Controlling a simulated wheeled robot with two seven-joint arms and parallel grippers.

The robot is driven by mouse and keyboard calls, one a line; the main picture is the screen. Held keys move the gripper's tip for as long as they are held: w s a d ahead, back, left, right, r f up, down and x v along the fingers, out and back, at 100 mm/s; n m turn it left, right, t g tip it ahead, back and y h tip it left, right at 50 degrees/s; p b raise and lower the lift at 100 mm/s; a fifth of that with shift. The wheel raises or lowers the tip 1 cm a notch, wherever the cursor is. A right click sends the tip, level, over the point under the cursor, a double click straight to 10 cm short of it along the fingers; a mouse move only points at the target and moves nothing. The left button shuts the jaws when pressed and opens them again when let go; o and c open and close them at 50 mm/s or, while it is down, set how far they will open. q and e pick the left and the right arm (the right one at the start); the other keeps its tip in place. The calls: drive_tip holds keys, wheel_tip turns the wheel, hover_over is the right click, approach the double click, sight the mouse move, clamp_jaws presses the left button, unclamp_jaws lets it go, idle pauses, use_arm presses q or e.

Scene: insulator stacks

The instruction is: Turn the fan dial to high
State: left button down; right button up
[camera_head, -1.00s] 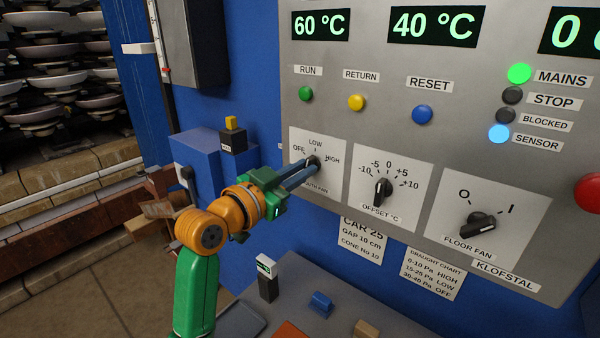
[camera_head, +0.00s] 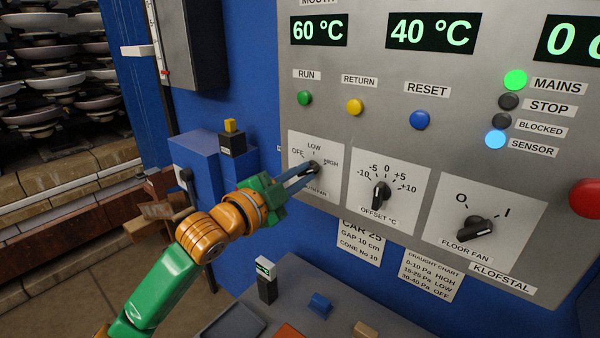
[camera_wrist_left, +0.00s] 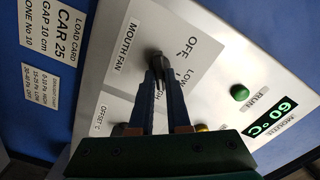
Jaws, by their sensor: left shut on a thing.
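The mouth fan dial (camera_head: 315,166) is a small black knob on a white plate with OFF, LOW and HIGH marks, at the lower left of the grey panel. My left gripper (camera_head: 310,171) is shut on this dial, its two blue-grey fingers on either side. In the left wrist view the dial (camera_wrist_left: 156,57) shows at the fingertips, and its bar appears to lie toward HIGH. The fingers partly cover the bar and the HIGH label, so its exact angle is hard to tell. My right gripper is in neither view.
The offset dial (camera_head: 381,191) is close on the right, with the floor fan switch (camera_head: 474,229) beyond it. Run (camera_head: 304,98), return and reset buttons sit above. A desk (camera_head: 300,323) with small blocks lies below. A blue box (camera_head: 203,160) stands left of the panel.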

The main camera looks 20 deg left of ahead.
use_arm(q)
drive_tip(key=shift+m, duration=0.3)
idle(0.4)
drive_tip(key=c, duration=0.9)
unclamp_jaws()
drive_tip(key=b+v, duration=0.3)
drive_tip(key=v, duration=0.4)
